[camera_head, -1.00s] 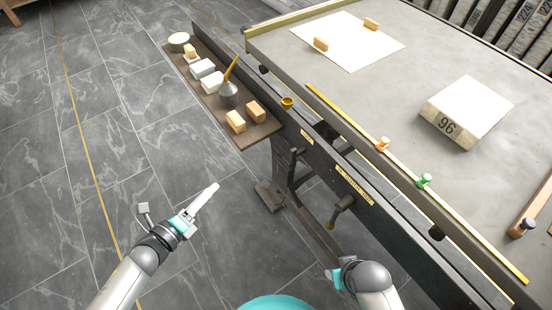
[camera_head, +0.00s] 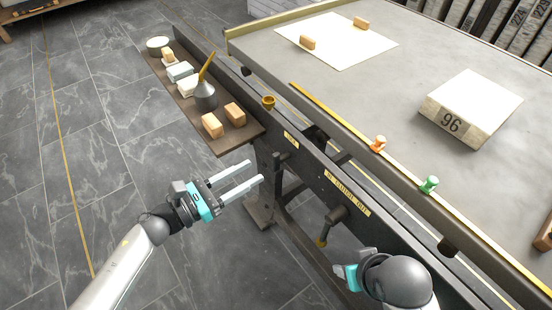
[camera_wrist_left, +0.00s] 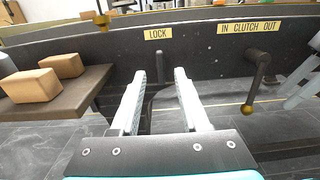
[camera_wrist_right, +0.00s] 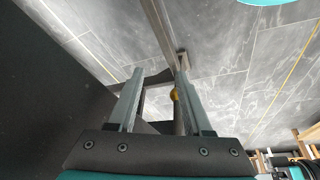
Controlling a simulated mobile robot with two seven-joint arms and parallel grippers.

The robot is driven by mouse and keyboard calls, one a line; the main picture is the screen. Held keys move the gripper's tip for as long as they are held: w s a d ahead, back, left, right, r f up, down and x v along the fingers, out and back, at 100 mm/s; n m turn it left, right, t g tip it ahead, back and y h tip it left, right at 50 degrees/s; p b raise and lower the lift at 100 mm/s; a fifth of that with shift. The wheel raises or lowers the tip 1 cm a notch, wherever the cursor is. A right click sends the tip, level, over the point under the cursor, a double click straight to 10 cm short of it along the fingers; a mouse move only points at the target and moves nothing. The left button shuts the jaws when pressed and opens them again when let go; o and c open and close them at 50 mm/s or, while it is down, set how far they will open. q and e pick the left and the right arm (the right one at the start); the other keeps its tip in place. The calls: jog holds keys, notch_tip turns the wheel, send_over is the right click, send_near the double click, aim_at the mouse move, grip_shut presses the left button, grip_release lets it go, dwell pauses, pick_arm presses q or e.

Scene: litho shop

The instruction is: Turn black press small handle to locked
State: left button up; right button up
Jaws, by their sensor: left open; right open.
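The black small handle (camera_wrist_left: 154,95) hangs under the LOCK label (camera_wrist_left: 157,34) on the dark press side. In the left wrist view it shows between my left gripper's open fingers, apparently beyond them. In the head view the small handle (camera_head: 283,159) is just past the fingertips. My left gripper (camera_head: 256,172) is open and empty, pointing at the press side. My right gripper (camera_wrist_right: 158,76) is open. Its fingers are mostly hidden behind my arm in the head view. The right wrist view shows a brass knob (camera_wrist_right: 175,95) beyond its fingers.
A larger black clutch handle (camera_head: 336,218) with a brass end hangs right of the small handle. A side shelf (camera_head: 236,147) with wooden blocks and an oil can (camera_head: 205,96) sits left of it. The floor left of my left arm is clear.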

aim_at(273, 160)
pick_arm(q)
jog(key=b+x, duration=0.1)
jog(key=x, duration=0.7)
jog(key=shift+w+d, duration=0.1)
pick_arm(e)
notch_tip(273, 160, up, 3)
jog(key=shift+s, duration=0.15)
pick_arm(q)
grip_shut()
